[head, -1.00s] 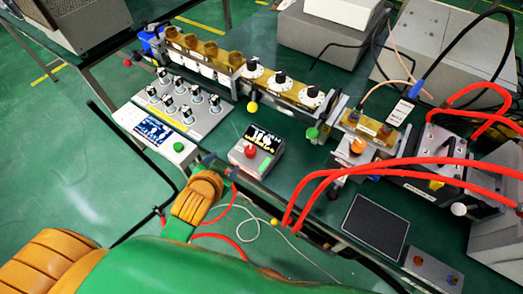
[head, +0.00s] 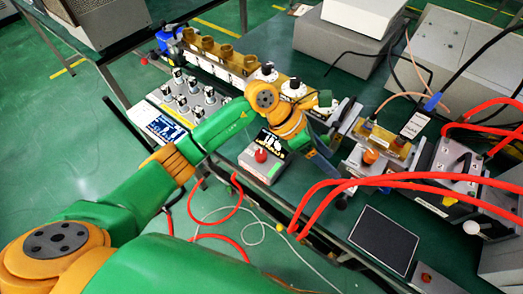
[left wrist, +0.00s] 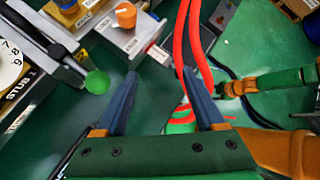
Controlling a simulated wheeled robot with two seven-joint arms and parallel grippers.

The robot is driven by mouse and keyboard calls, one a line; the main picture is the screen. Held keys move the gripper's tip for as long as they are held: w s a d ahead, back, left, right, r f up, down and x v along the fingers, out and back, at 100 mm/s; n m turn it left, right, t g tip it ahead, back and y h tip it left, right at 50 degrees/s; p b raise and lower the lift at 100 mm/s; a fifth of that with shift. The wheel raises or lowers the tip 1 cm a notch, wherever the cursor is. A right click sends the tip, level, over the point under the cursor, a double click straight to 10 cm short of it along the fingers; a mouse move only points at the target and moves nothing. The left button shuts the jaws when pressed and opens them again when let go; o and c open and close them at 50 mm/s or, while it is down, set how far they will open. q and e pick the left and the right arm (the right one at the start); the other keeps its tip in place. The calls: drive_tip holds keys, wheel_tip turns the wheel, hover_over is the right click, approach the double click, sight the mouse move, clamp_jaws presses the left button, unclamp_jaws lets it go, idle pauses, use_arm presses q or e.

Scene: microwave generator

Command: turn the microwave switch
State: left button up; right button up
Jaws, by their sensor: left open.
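My left gripper (head: 318,160) reaches over the bench from the left, its jaws pointing down toward the front edge. In the left wrist view its two blue fingers (left wrist: 162,80) are apart with nothing between them. I cannot tell which control is the microwave switch. An orange knob (head: 369,157) on a grey block lies right of the gripper; it also shows in the left wrist view (left wrist: 126,15), beyond the fingertips. A red knob (head: 261,156) on a small meter box lies left of the gripper. A green round knob (left wrist: 97,82) is beside the left finger. A green-orange arm (left wrist: 280,80), likely my right, shows there; its jaws are unclear.
Thick red cables (head: 400,178) arch over the bench front, close to my gripper. A waveguide row with white dials (head: 294,88) runs behind it. A knobbed control box (head: 190,98) stands at left. A black pad (head: 385,238) lies at the right front.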

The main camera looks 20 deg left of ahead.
use_arm(q)
drive_tip(key=w+a+f+y, duration=0.2)
drive_tip(key=a+y, duration=0.3)
drive_tip(key=a, duration=0.3)
drive_tip(key=y, duration=0.4)
hover_over(261, 154)
drive_tip(key=shift+w+d+r, duration=0.1)
drive_tip(key=shift+w+r, duration=0.05)
drive_tip(key=shift+r, duration=0.05)
drive_tip(key=f, duration=0.2)
drive_tip(key=f+p, duration=0.1)
drive_tip(key=f, duration=0.4)
drive_tip(key=shift+a, duration=0.25)
drive_tip(key=shift+r, duration=0.1)
clamp_jaws()
